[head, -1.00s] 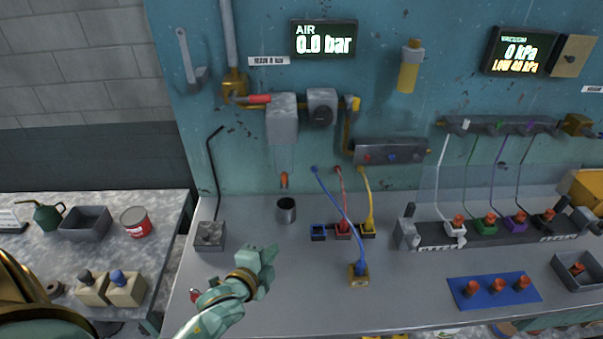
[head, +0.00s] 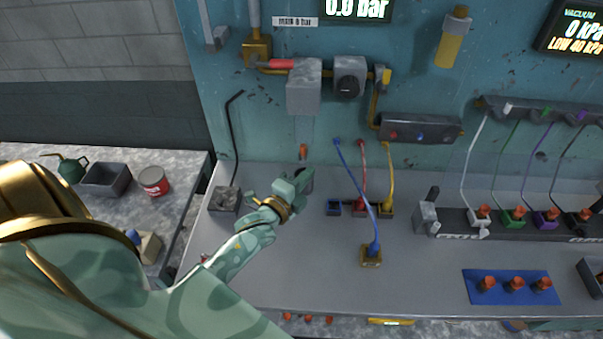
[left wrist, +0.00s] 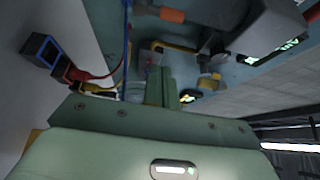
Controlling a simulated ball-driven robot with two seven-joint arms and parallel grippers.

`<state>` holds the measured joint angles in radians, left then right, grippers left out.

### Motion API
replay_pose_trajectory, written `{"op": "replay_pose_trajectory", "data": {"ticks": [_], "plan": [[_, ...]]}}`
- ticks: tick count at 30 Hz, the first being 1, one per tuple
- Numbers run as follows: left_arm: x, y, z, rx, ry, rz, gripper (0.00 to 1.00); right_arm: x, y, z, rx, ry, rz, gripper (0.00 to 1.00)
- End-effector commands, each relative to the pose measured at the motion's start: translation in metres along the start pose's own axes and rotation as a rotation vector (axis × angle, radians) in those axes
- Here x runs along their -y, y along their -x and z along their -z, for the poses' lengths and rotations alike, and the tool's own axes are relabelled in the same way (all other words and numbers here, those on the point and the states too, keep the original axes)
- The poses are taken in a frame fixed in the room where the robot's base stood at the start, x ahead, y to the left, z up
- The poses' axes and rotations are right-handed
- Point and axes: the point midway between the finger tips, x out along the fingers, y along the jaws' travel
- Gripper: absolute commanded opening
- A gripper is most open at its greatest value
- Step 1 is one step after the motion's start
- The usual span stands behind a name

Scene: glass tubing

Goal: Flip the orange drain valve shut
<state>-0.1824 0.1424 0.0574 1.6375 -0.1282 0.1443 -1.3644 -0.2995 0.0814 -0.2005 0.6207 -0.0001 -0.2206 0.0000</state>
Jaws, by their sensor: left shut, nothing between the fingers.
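The orange drain valve (head: 303,151) is a small orange piece in the head view, under the clear bowl of the grey filter block (head: 304,87). My left gripper (head: 303,178) is shut and empty. It is just below the drain valve in the picture; I cannot tell whether they touch. Its shut fingers also show in the left wrist view (left wrist: 160,82). An orange piece shows at the top of the left wrist view, but I cannot tell whether it is the valve. The metal cup under the valve is mostly hidden by the gripper. My right gripper is not in view.
A grey block with a bent black rod (head: 226,198) is to the left. A blue mat (head: 514,288) is at right. The front middle of the bench is clear.

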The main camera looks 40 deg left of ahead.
Motion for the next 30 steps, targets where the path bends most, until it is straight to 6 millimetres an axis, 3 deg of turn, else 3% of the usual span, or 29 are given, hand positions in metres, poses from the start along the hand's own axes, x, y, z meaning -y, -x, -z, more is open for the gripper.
{"op": "replay_pose_trajectory", "data": {"ticks": [6,10,18,30], "plan": [[0.001,-0.049,0.0,0.0,0.0,0.002,0.0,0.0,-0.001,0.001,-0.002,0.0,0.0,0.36],[0.0,-0.071,-0.002,0.0,-0.003,-0.001,0.0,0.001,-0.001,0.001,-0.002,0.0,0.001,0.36],[0.0,-0.057,-0.034,0.0,-0.002,-0.002,0.0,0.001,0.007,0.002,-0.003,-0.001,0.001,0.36],[0.0,-0.055,-0.038,0.0,0.0,-0.001,0.0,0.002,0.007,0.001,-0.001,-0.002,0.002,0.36]]}}
